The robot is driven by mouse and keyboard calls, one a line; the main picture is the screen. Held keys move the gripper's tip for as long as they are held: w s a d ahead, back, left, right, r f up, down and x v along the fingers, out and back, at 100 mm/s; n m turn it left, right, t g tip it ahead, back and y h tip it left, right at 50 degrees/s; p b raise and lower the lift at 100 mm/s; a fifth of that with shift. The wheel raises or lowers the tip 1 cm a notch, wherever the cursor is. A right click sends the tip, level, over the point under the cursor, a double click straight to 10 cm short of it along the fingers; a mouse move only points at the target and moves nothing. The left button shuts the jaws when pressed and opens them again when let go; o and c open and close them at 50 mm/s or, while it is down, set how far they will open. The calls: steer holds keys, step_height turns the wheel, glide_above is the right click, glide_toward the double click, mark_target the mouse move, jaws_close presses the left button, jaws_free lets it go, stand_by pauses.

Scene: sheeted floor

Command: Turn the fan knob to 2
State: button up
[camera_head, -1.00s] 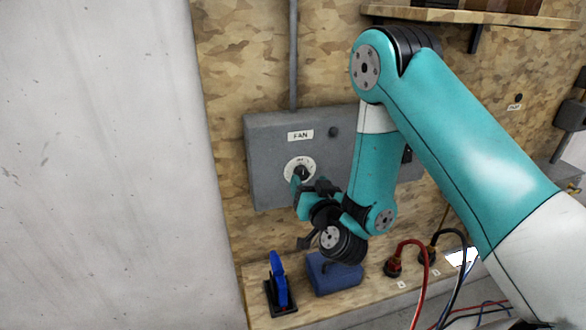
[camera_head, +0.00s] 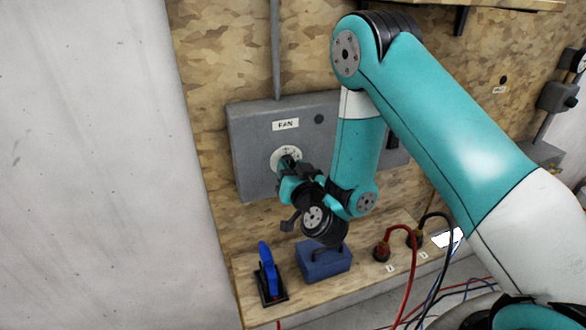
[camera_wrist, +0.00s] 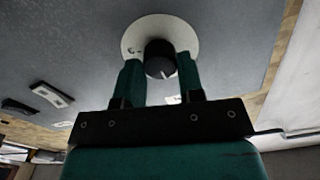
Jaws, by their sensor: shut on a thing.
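The fan knob (camera_wrist: 160,60) is black and round with a pale pointer line, set on a white dial plate (camera_wrist: 184,35) on the grey fan box. In the wrist view the fingers of my gripper (camera_wrist: 160,80) stand on either side of the knob, shut on it. The pointer line slants toward the lower right of the wrist view. In the head view the white dial (camera_head: 278,158) shows beside my gripper (camera_head: 288,170), which hides most of the knob. The dial's numbers are too small to read.
The grey box (camera_head: 250,180) carries a FAN label (camera_head: 286,125). Below, the wooden ledge (camera_head: 262,318) holds a blue lever (camera_head: 268,270), a blue block with a handle (camera_head: 325,262) and red and black cable plugs (camera_head: 382,250). A shelf is above.

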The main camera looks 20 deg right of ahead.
steer(key=shift+m, duration=0.3)
steer(key=shift+m+b, duration=3.95)
steer(key=shift+m, duration=3.65)
steer(key=o, duration=0.9)
steer(key=shift+s+d, duration=0.1)
steer(key=shift+s, duration=0.05)
